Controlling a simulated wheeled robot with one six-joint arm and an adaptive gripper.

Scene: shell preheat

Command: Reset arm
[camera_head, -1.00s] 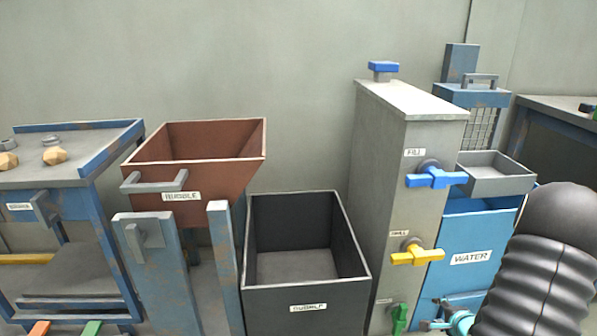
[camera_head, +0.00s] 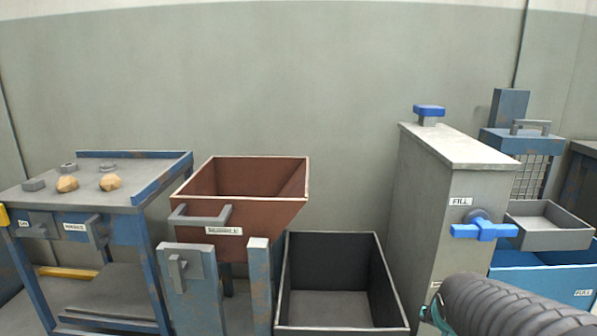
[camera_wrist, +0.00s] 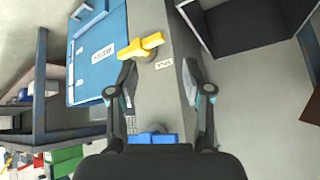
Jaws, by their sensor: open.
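My arm (camera_head: 510,308) shows at the lower right in the head view, a black ribbed sleeve lying low in front of the grey cabinet. My gripper (camera_wrist: 160,88) shows in the wrist view with its two dark fingers apart and nothing between them. The fingers point toward the grey cabinet's front, with a yellow valve handle (camera_wrist: 141,46) beyond the fingertips and a blue valve handle (camera_wrist: 152,138) nearer the palm. In the head view the fingers are hardly seen; only a teal part of the arm shows at the cabinet's foot.
The grey cabinet (camera_head: 470,147) has a blue FILL valve (camera_head: 484,230). A dark open bin (camera_head: 335,312), a brown hopper (camera_head: 250,180) and a blue workbench (camera_head: 120,195) stand to the left.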

